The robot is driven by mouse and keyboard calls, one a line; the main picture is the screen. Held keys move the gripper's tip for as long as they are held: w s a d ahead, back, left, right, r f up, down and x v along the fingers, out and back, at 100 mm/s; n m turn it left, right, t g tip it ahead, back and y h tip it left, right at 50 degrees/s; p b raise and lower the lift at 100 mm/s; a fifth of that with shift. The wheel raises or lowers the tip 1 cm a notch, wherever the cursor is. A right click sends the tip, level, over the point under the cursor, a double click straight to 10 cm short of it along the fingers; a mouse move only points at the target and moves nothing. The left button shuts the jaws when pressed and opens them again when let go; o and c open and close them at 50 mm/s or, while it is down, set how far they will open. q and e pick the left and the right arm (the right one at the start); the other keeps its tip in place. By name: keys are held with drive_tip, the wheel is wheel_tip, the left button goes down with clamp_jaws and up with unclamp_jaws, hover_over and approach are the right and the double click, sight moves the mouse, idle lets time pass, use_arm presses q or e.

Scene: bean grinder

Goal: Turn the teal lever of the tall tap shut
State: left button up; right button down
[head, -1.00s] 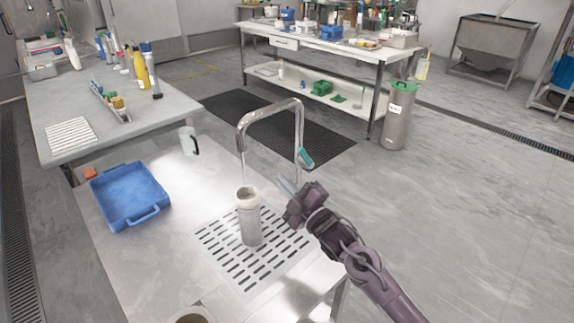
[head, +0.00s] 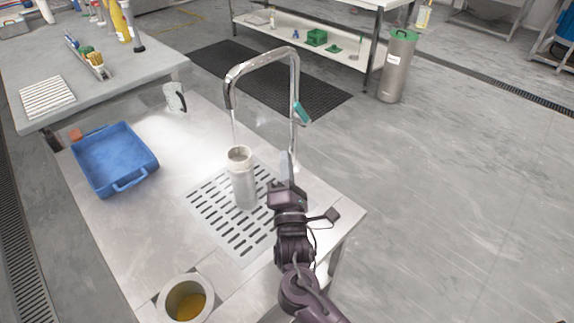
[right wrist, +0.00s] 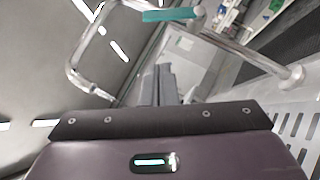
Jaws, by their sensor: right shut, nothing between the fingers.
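The tall chrome tap (head: 262,58) rises from the steel counter, its spout bent over to the left. Its teal lever (head: 302,111) sits on the right side of the upright pipe, slanting down to the right. The lever also shows at the top of the right wrist view (right wrist: 170,14). A thin pale stream hangs from the spout over a light grey cylinder (head: 243,185) on the drain grille. My right gripper (head: 287,160) is shut and empty, fingers pointing up near the pipe's foot, below the lever and apart from it. My left gripper is out of view.
A blue tray (head: 112,160) and a white mug (head: 173,98) stand to the left on the counter. A pot with brownish contents (head: 185,298) is at the front. The slotted drain grille (head: 225,225) lies under the cylinder. Open floor lies right of the counter.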

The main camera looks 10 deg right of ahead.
sight(299, 108)
drive_tip(key=w+d+r+p, duration=0.1)
drive_tip(key=w+d+r, duration=0.2)
drive_tip(key=w, duration=0.4)
drive_tip(key=shift+w+d+r, duration=0.15)
drive_tip(key=shift+d+r, duration=0.05)
drive_tip(key=shift+r, duration=0.45)
drive_tip(key=shift+p, duration=0.3)
drive_tip(key=m+p, duration=0.1)
drive_tip(key=p, duration=0.1)
drive_tip(key=r+m+g+p, duration=0.1)
drive_tip(key=p, duration=0.2)
drive_tip(key=d+r+g+p, duration=0.1)
drive_tip(key=p, duration=0.1)
drive_tip(key=shift+w+r+m+h, duration=0.25)
drive_tip(key=shift+w+m+h, duration=0.1)
drive_tip(key=shift+m+h, duration=0.05)
drive_tip(key=shift+w+d+r+p, duration=0.4)
drive_tip(key=shift+d+p, duration=0.3)
drive_tip(key=shift+p, duration=0.6)
